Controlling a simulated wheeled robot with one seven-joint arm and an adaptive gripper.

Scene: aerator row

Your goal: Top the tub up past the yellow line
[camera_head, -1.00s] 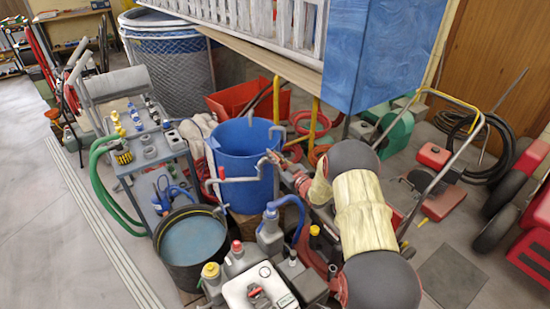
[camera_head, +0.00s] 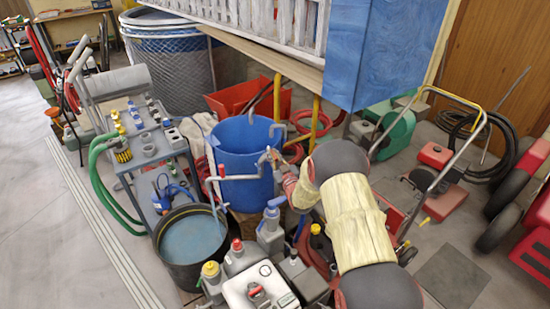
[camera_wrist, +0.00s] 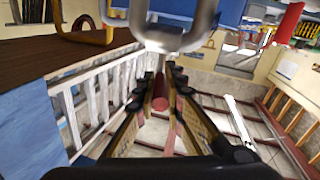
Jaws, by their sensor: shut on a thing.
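The black tub (camera_head: 157,250) stands at lower left in the head view, with blue-grey water (camera_head: 192,238) in it. No flow of water can be made out. My gripper (camera_head: 276,164) is at the pipe's right end. In the wrist view my gripper (camera_wrist: 168,78) is shut on a dark red piece (camera_wrist: 160,101), just below a grey U-shaped bend (camera_wrist: 165,35).
A grey cart (camera_head: 150,150) with bottles and a green hose (camera_head: 97,185) stands left of the barrel. Grey canisters (camera_head: 270,236) crowd the floor in front. A blue panel (camera_head: 385,50) and wooden board overhang behind my arm. Open floor lies at far left.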

